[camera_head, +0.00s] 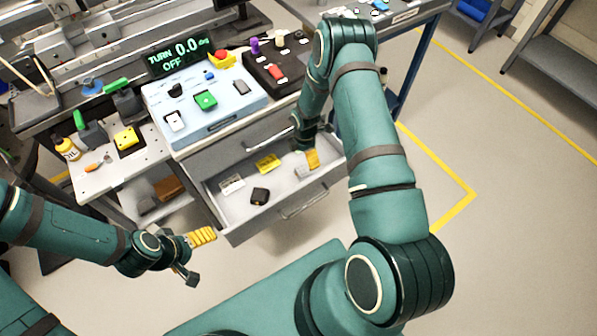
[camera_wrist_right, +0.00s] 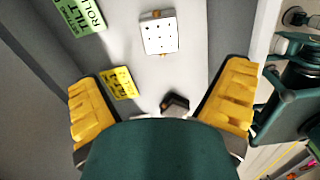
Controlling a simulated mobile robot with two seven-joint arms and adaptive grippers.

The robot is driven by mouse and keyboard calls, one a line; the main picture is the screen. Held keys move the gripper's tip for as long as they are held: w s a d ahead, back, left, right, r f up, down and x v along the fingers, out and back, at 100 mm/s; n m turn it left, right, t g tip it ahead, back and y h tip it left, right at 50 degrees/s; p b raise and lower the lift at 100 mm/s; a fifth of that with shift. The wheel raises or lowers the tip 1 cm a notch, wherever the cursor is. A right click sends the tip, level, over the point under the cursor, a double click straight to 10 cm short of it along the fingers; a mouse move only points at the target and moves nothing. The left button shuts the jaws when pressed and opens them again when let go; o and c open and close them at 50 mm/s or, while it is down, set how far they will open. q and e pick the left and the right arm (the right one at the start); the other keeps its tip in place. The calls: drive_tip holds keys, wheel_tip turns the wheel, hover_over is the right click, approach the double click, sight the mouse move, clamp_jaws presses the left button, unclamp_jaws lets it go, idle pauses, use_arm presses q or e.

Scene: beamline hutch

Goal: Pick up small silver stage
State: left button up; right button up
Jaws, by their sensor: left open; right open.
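The small silver stage (camera_wrist_right: 158,36) is a pale square block with dark holes and small brass-coloured bits at two edges. It lies on the drawer floor ahead of my right gripper in the right wrist view. My left gripper (camera_head: 194,256) is open and empty, low in front of the bench.
A green label (camera_wrist_right: 85,14) shows in the wrist view. The blue-white control box (camera_head: 215,121) stands on the bench above the drawer.

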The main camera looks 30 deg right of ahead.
sight(304, 169)
wheel_tip(304, 169, down, 11)
drive_tip(key=shift+f+b, duration=0.15)
drive_tip(key=shift+b, duration=1.05)
drive_tip(key=shift+c, duration=0.2)
drive_tip(key=c, duration=1.4)
